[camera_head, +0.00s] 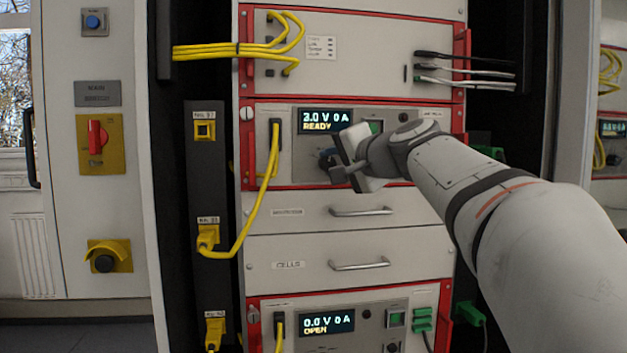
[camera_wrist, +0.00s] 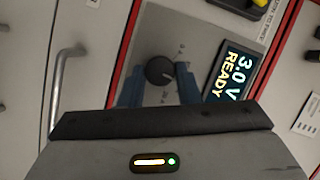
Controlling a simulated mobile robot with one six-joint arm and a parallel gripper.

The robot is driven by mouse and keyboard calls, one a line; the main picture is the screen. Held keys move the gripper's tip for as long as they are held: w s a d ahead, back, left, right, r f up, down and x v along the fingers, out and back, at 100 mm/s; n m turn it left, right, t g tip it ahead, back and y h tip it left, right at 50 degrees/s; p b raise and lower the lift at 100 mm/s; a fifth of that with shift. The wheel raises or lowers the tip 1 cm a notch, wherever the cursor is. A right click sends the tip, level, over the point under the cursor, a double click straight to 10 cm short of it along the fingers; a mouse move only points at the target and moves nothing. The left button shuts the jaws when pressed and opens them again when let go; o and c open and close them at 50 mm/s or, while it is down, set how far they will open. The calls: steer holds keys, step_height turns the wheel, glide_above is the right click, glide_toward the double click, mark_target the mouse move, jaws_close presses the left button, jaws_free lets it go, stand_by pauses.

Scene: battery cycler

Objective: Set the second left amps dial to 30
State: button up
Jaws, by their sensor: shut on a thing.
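A black round dial (camera_wrist: 160,71) with a pale pointer line sits on a light panel in the wrist view, with small printed marks around it that are too small to read surely. The blue fingers of my gripper (camera_wrist: 159,84) stand on either side of it, and the gripper is shut on it. The line points to the lower right in that picture. Beside the dial, the display (camera_wrist: 234,72) reads 3.0 V and READY; in the head view the same display (camera_head: 325,121) reads 3.0 V 0 A READY. There my gripper (camera_head: 328,160) is just below the display and hides the dial.
A yellow cable (camera_head: 268,185) hangs left of the dial. A green button (camera_head: 376,127) is right of the display. Drawers with handles (camera_head: 361,211) lie below, then a lower unit whose display (camera_head: 327,322) reads 0.0 V 0 A OPEN. A red switch (camera_head: 97,137) is at left.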

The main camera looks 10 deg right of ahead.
steer(key=m+t+b, duration=0.1)
steer(key=m+b, duration=0.1)
steer(key=f+m+y+b, duration=0.1)
steer(key=m+b, duration=0.2)
steer(key=shift+f+t+b, duration=0.1)
steer(key=shift+t+b, duration=0.2)
steer(key=shift+t, duration=0.1)
steer(key=m+t+b, duration=0.1)
steer(key=m+b, duration=0.1)
steer(key=m, duration=0.1)
steer(key=shift+b, duration=0.3)
steer(key=shift+m+t+b, duration=0.4)
steer(key=shift+m+b, duration=0.3)
steer(key=shift+m, duration=0.3)
steer(key=o, duration=1)
steer(key=shift+c, duration=0.2)
steer(key=v, duration=0.7)
steer(key=shift+s+b, duration=0.35)
steer(key=shift+b, duration=0.05)
